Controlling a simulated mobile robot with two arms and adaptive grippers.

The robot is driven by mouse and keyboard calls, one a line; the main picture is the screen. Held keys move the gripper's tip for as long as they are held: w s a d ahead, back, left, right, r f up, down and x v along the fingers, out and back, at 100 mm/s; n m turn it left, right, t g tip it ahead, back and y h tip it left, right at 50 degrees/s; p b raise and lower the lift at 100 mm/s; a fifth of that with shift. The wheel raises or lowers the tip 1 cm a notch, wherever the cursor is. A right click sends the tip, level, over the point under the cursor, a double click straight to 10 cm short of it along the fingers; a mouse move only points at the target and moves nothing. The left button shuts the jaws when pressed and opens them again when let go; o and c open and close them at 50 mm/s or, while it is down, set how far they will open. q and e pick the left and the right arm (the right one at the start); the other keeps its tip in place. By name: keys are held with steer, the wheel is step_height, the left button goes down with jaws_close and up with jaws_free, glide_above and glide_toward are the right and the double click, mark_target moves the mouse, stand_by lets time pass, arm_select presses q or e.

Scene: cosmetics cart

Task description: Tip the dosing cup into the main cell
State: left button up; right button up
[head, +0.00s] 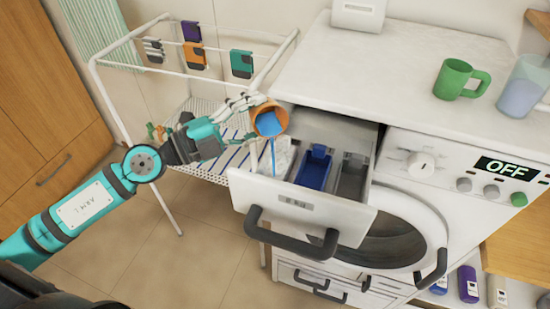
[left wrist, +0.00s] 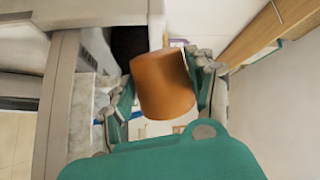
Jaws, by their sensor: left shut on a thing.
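The orange dosing cup (head: 267,109) is tipped over the left part of the open detergent drawer (head: 300,202). Blue liquid (head: 272,150) shows at its mouth and runs down in a thin stream. The stream falls towards the left compartment (head: 281,157), which has a whitish, rough-looking content. Which cell counts as the main one is not labelled legibly. My left gripper (head: 246,120) is shut on the cup from the left, above the drawer's left edge. In the left wrist view the cup (left wrist: 163,86) sits between the fingers. My right gripper is not in view.
A blue insert (head: 314,167) and a grey compartment (head: 352,178) lie right of the stream. A drying rack (head: 180,70) stands close behind my left arm. A green mug (head: 455,78) and a clear cup (head: 523,85) stand on the washer top, far right.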

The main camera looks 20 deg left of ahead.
arm_select(q)
steer(key=shift+s+d+r+m, duration=0.1)
steer(key=shift+s+d+m, duration=0.1)
steer(key=shift+s+m, duration=0.1)
steer(key=shift+s+m+b, duration=0.1)
steer(key=shift+m+b, duration=0.2)
steer(key=shift+m, duration=0.1)
steer(key=shift+r, duration=0.15)
steer(key=shift+d+m, duration=0.1)
steer(key=shift+m, duration=0.2)
steer(key=shift+s+r+m+h+b, duration=0.15)
steer(key=shift+m+h+b, duration=0.15)
steer(key=shift+m+b, duration=0.15)
